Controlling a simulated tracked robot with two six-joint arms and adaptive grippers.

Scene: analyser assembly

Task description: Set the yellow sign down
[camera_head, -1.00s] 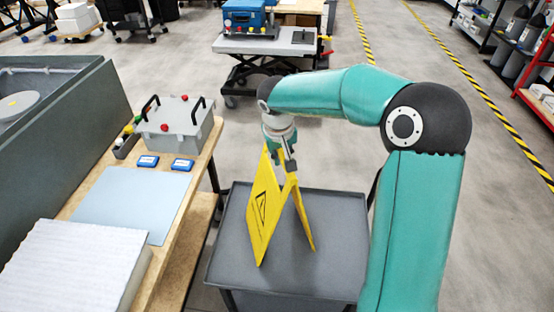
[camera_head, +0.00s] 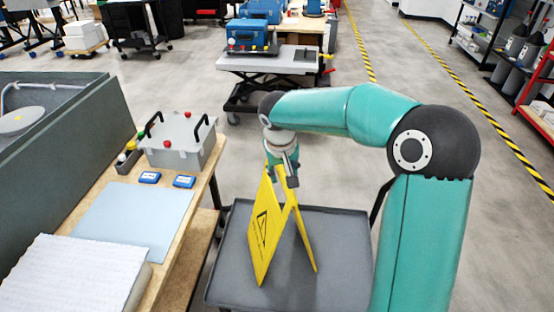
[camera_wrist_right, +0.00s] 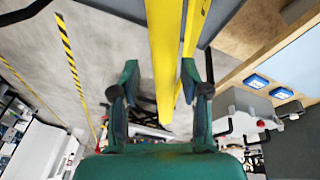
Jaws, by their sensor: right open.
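The yellow sign (camera_head: 265,235) is a folded A-frame with a black warning triangle. It stands upright with its legs spread on the grey top of a cart (camera_head: 340,250). My right gripper (camera_head: 281,172) is at the sign's top edge, pointing down. In the right wrist view the sign (camera_wrist_right: 163,50) runs between the two fingers of the right gripper (camera_wrist_right: 160,78), which are apart with a gap beside the sign. The upper fold is partly hidden by the gripper in the head view. My left gripper is not in view.
A wooden bench (camera_head: 188,225) stands left of the cart, with a grey box (camera_head: 180,148), two blue devices (camera_head: 184,182) and a white foam block (camera_head: 70,280). A lift table (camera_head: 270,60) stands behind. The cart top is clear right of the sign.

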